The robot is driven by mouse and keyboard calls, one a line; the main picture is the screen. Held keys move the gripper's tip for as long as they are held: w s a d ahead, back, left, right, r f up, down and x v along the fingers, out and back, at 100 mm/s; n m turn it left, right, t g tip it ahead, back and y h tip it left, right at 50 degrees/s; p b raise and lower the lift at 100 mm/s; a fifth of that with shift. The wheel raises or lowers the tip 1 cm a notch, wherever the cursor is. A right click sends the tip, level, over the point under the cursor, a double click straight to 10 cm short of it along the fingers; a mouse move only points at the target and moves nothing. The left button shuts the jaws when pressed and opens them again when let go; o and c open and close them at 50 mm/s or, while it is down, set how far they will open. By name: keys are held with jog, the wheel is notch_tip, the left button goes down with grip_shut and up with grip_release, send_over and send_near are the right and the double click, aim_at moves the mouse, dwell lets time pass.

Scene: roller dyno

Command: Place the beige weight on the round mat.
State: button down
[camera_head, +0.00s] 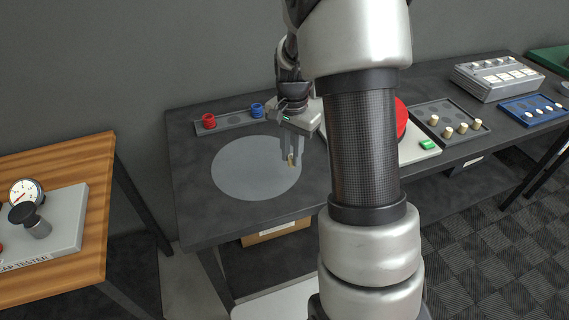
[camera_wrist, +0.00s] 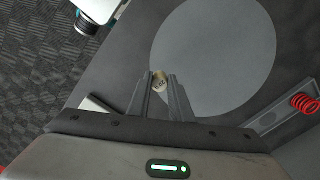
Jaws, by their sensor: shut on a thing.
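The round mat (camera_head: 250,172) is a flat light grey disc on the dark table. It fills much of the wrist view (camera_wrist: 215,55). My gripper (camera_head: 290,157) hangs over the mat's right edge in the head view. Its jaws are shut on a small beige weight (camera_head: 291,160), which sits between the fingertips. In the wrist view the weight (camera_wrist: 159,82) shows its round top between the fingertips (camera_wrist: 160,78), near the mat's edge. I cannot tell whether its underside touches the surface.
A tray (camera_head: 232,123) with red and blue coiled pieces lies behind the mat. To the right, partly behind my arm, is a device with a red disc (camera_head: 402,118). A tray (camera_head: 450,121) holds several beige weights. The mat is otherwise bare.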

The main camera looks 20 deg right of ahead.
aim_at(291, 165)
jog(key=shift+f, duration=2.25)
jog(key=shift+f+b, duration=0.2)
jog(key=shift+b, duration=0.1)
jog(key=c, duration=1.6)
grip_release()
jog(key=shift+r, duration=0.1)
